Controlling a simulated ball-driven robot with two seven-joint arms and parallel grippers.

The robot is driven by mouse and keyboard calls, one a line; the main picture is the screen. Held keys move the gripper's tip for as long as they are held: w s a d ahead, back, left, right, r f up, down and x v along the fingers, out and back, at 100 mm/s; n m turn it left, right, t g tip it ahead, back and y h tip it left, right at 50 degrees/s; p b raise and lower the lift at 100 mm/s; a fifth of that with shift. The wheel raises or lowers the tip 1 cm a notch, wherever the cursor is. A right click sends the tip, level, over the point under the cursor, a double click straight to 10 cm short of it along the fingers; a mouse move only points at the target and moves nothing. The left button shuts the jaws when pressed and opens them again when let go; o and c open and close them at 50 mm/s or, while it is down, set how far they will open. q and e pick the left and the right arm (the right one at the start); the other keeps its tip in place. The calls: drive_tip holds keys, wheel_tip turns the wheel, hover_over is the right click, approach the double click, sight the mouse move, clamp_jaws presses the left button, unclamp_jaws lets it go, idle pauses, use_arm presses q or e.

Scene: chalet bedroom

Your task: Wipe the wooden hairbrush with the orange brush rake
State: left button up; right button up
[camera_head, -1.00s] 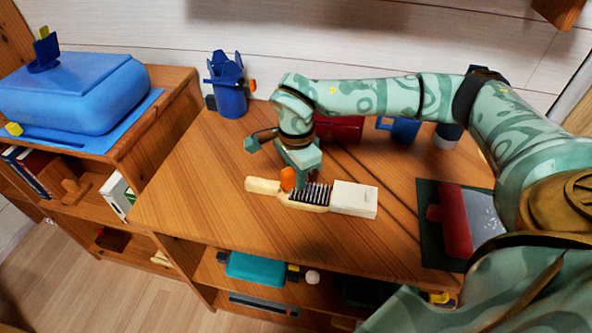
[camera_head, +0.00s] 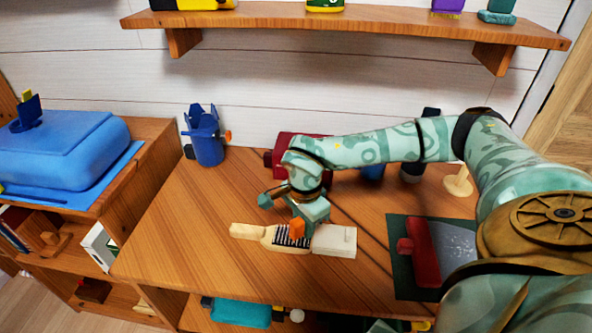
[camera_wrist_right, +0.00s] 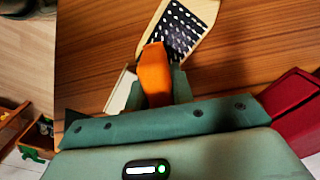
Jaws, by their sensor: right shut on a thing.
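The wooden hairbrush (camera_head: 247,231) lies on the wooden table, bristles up, its handle to the left and its head by a white block (camera_head: 335,240). My right gripper (camera_head: 300,220) is over the bristle end and shut on the orange brush rake (camera_head: 297,229). In the right wrist view the orange rake (camera_wrist_right: 154,72) sticks out between the fingers (camera_wrist_right: 157,88), its tip at the edge of the dark bristle pad of the hairbrush (camera_wrist_right: 183,28). Whether the rake touches the bristles I cannot tell. My left gripper is not in view.
A blue cup (camera_head: 206,146) holding blue things stands at the back left. A red object (camera_head: 285,152) is behind my right arm. A dark green mat with a red-handled tool (camera_head: 424,250) lies at the right. The table front left is clear.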

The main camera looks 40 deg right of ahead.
drive_tip(key=shift+f, duration=0.1)
drive_tip(key=shift+c, duration=0.4)
drive_tip(key=shift+w+a+p, duration=0.2)
drive_tip(key=shift+w+a, duration=1)
drive_tip(key=shift+w, duration=0.25)
drive_tip(key=shift+w+a+p, duration=0.2)
drive_tip(key=shift+w+a, duration=0.95)
drive_tip(key=shift+w, duration=0.25)
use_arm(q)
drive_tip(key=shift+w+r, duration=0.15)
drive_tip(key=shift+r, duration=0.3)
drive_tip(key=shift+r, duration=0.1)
use_arm(e)
drive_tip(key=shift+r, duration=0.25)
use_arm(q)
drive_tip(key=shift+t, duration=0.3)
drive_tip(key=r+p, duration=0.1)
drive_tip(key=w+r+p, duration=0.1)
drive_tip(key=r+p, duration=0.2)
drive_tip(key=p, duration=0.1)
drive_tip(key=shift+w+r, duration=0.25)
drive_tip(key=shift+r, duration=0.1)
use_arm(e)
wheel_tip(320, 180, up, 6)
drive_tip(key=shift+f, duration=0.1)
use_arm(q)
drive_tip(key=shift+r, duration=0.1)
